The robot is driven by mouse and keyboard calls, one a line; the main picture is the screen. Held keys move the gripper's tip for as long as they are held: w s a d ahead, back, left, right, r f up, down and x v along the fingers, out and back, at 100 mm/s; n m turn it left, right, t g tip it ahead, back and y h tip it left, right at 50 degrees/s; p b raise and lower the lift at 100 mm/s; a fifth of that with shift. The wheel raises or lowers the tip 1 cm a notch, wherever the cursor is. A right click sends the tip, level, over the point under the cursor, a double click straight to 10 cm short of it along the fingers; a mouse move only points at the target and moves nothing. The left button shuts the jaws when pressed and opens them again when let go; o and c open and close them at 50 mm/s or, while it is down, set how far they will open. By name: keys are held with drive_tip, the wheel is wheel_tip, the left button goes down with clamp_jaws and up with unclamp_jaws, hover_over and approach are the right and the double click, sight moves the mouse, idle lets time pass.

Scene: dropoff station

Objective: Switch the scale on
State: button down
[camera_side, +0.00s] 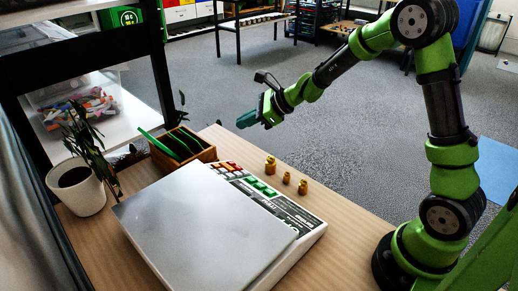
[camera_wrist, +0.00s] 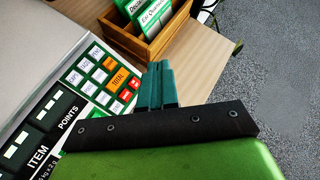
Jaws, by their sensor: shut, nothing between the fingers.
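The scale (camera_side: 220,225) is a white body with a broad grey plate on the wooden table. Its keypad (camera_side: 229,169) with red and orange keys is on the far right side of the body. In the wrist view the keypad (camera_wrist: 104,75) shows white, green, orange and red keys. My gripper (camera_side: 246,120) is above and beyond the table's far right edge in the side view, apart from the scale. In the wrist view its teal fingers (camera_wrist: 158,84) are together and empty, just right of the red keys in the picture.
A wooden box (camera_side: 182,149) with green cards stands behind the scale; it also shows in the wrist view (camera_wrist: 150,30). Several brass weights (camera_side: 286,177) stand right of the keypad. A potted plant (camera_side: 76,188) is at the left. Table around the weights is bare.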

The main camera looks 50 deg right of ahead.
drive_tip(key=shift+a+f, duration=0.6)
drive_tip(key=shift+f, duration=0.75)
drive_tip(key=shift+a+f, duration=0.6)
drive_tip(key=shift+f, duration=0.75)
drive_tip(key=shift+a+f, duration=0.6)
drive_tip(key=shift+f, duration=0.75)
drive_tip(key=shift+f, duration=0.1)
drive_tip(key=shift+a+f, duration=0.15)
drive_tip(key=shift+f, duration=0.1)
drive_tip(key=shift+a+f, duration=0.2)
drive_tip(key=shift+f, duration=0.15)
drive_tip(key=shift+d+r, duration=0.35)
drive_tip(key=shift+r, duration=0.35)
drive_tip(key=shift+d+r, duration=0.35)
drive_tip(key=shift+r, duration=0.45)
drive_tip(key=shift+d+r, duration=0.3)
drive_tip(key=shift+r, duration=0.45)
drive_tip(key=shift+d+r, duration=0.35)
drive_tip(key=shift+r, duration=0.45)
